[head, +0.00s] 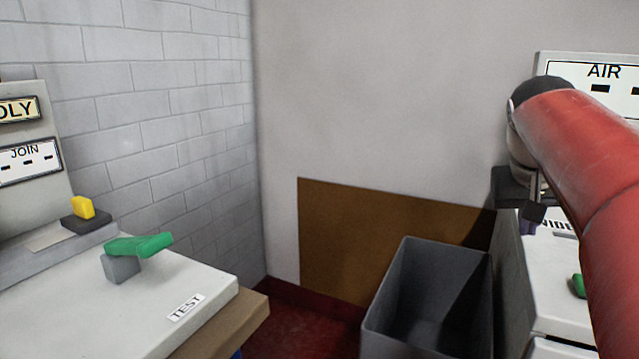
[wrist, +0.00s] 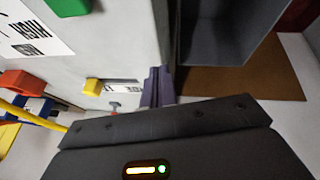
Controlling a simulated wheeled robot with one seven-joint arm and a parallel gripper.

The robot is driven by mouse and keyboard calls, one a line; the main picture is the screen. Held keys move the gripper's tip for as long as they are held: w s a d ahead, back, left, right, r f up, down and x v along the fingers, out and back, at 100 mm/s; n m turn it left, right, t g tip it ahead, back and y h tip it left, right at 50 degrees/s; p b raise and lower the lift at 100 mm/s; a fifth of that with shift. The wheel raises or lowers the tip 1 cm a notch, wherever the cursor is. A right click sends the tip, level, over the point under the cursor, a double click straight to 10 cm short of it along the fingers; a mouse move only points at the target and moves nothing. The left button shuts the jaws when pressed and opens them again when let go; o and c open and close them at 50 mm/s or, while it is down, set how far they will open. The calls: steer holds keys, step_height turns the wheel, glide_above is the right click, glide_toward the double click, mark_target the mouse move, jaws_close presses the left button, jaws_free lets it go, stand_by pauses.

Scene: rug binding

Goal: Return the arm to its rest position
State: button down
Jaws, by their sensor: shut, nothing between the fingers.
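My red arm (head: 600,170) reaches in from the right edge of the head view, its wrist bent downward in front of the white machine at the right. My gripper (head: 533,222) points down beside that machine's left edge, and its fingers look small and dark there. In the wrist view the purple-grey fingers of my gripper (wrist: 156,88) are together with nothing between them. They are over or beside the edge of a white panel; I cannot tell whether they touch it.
A grey open bin (head: 420,290) stands left of the white machine (head: 560,285), which has a green knob (head: 579,286). A white bench (head: 130,310) with a green lever (head: 140,246) and a yellow switch (head: 83,207) is at the left. The space between looks free above the floor.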

steer(key=s+a+f+n+t+y, duration=0.1)
steer(key=s+a+f+n+y, duration=0.1)
steer(key=s+a+f, duration=0.5)
steer(key=s+a+f+n+t+y, duration=0.1)
steer(key=s+a+f+n+y, duration=0.1)
steer(key=s+a+f, duration=0.5)
steer(key=a+f, duration=0.6)
steer(key=a, duration=0.2)
steer(key=shift+s+n, duration=0.2)
steer(key=shift+n, duration=0.2)
